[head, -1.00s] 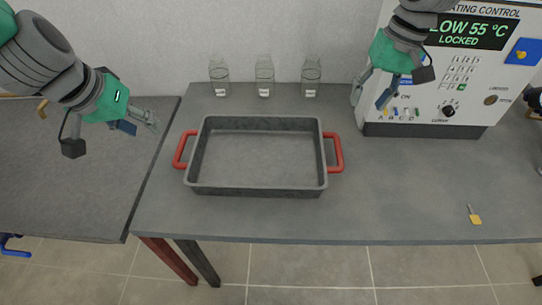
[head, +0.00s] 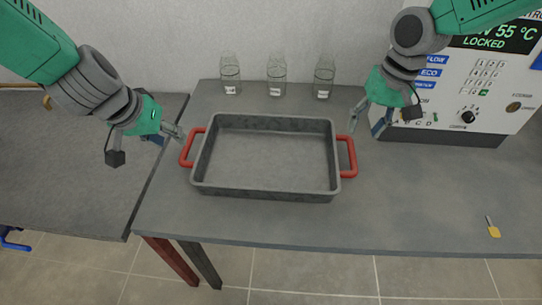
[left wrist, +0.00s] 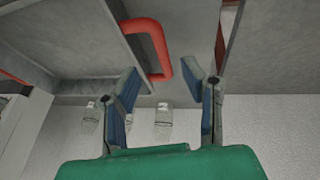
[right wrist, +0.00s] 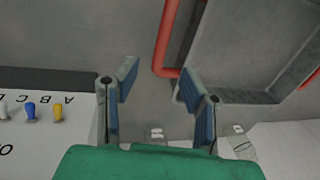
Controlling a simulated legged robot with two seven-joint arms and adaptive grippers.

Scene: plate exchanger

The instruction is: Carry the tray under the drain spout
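The grey rectangular tray (head: 265,196) sits flat and empty on the table, with a red handle at each end. My left gripper (head: 176,136) is just left of the left red handle (head: 187,148), not touching it. In the left wrist view the left gripper (left wrist: 170,82) is open, with that handle (left wrist: 152,45) showing beyond the fingertips. My right gripper (head: 368,125) is above and right of the right red handle (head: 350,157). In the right wrist view the right gripper (right wrist: 157,80) is open and empty, with that handle (right wrist: 165,45) beyond it. I see no drain spout.
Several things stand behind the tray: glass bottles (head: 277,76) by the wall and a white control panel (head: 470,95) at right. A yellow-tagged key-like item (head: 493,230) lies at front right.

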